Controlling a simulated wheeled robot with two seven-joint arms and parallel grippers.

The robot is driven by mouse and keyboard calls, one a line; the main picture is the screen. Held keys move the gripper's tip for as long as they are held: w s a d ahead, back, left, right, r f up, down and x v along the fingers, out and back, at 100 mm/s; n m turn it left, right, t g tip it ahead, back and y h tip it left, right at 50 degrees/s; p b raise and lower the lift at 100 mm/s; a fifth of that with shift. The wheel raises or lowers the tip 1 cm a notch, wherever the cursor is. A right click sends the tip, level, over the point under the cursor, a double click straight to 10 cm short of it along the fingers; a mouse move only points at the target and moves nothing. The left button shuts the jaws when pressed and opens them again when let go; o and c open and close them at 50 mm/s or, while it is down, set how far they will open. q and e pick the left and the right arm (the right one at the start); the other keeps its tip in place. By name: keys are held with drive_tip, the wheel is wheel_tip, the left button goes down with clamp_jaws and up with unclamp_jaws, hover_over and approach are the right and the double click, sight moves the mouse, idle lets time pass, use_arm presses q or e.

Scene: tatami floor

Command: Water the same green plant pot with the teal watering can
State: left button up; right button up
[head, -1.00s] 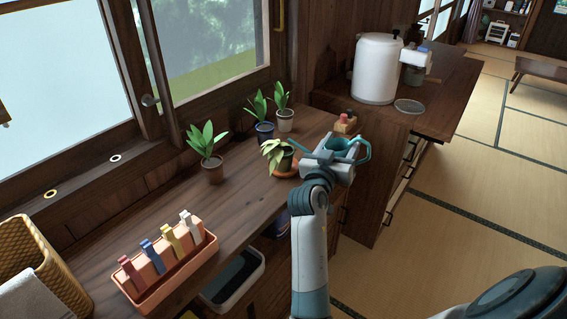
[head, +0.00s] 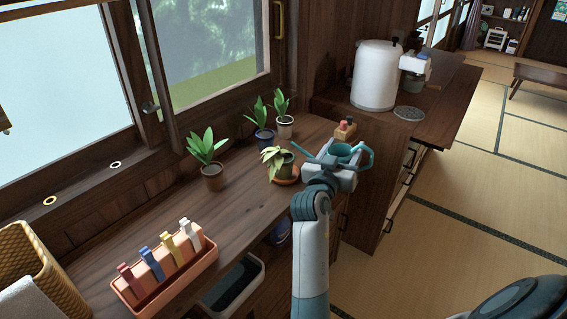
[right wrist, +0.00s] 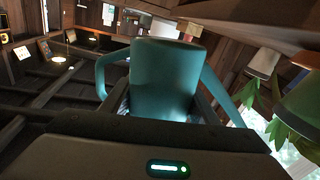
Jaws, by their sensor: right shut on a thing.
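The teal watering can (head: 347,149) is held in my right gripper (head: 335,166), above the right edge of the wooden shelf. Its thin spout reaches left toward the green plant pot (head: 287,158), which stands on an orange saucer (head: 286,179) and holds a pale, drooping plant (head: 273,160). The spout tip looks close to that pot; I cannot tell whether it is over the rim. The right wrist view shows the can's body (right wrist: 168,80) between the fingers, with the green pot (right wrist: 302,105) at right. My left gripper is out of view.
Other potted plants stand nearby: a brown pot (head: 212,178), a blue pot (head: 264,139) and a white pot (head: 285,127). An orange tray (head: 165,290) with colored clips is at front left. A white canister (head: 374,75) stands on the cabinet behind.

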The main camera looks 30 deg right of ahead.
drive_tip(key=shift+s+d+r+p, duration=0.15)
drive_tip(key=shift+s+r+p, duration=0.05)
drive_tip(key=shift+r+p, duration=0.35)
drive_tip(key=shift+s+d+r+p, duration=0.15)
drive_tip(key=shift+s+r+p, duration=0.05)
drive_tip(key=shift+r+p, duration=0.3)
drive_tip(key=shift+s+d+r+p, duration=0.15)
drive_tip(key=shift+s+r+p, duration=0.05)
drive_tip(key=shift+r+p, duration=0.35)
use_arm(q)
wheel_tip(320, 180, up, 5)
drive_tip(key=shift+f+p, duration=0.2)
drive_tip(key=shift+p, duration=0.15)
use_arm(e)
drive_tip(key=shift+s+d+r, duration=0.25)
drive_tip(key=shift+d+r, duration=0.05)
drive_tip(key=shift+r, duration=0.05)
